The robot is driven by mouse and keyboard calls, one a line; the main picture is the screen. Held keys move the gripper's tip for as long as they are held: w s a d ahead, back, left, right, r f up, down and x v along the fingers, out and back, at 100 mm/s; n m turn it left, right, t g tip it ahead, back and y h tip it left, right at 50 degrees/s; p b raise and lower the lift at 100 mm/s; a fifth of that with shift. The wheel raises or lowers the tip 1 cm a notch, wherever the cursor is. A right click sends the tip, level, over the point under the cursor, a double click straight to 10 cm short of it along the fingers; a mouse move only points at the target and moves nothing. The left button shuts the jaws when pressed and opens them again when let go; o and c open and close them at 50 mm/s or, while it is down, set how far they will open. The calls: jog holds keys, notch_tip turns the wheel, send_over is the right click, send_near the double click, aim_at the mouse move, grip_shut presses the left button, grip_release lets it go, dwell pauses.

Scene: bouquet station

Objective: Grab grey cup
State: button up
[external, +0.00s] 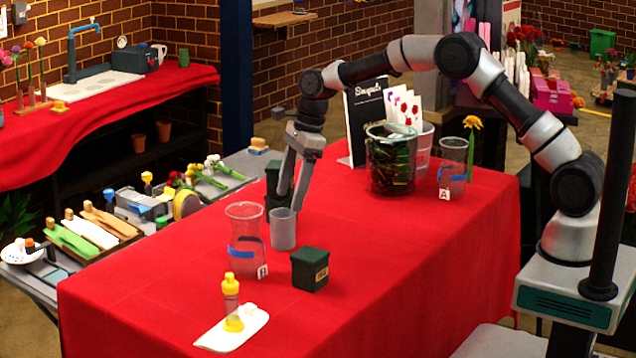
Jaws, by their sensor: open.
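The grey cup (283,232) stands upright on the red-covered table, a little left of the table's middle. My gripper (290,200) points down right at the cup. Its fingers are open, and their tips are at the height of the cup's rim. I cannot tell from this view whether one finger is inside the cup or both are around it. The cup is not lifted.
A clear vase (246,240) stands close left of the cup. A dark green box (310,269) is in front, and dark containers (277,185) are just behind. A yellow-topped bottle (230,297) stands near a white tray (246,333). The table's right front is clear.

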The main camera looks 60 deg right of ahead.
aim_at(279, 229)
jog(key=p+x, duration=0.1)
jog(key=x, duration=0.9)
jog(key=shift+w+a, duration=0.15)
jog(key=shift+a, duration=0.1)
jog(key=c, duration=1.2)
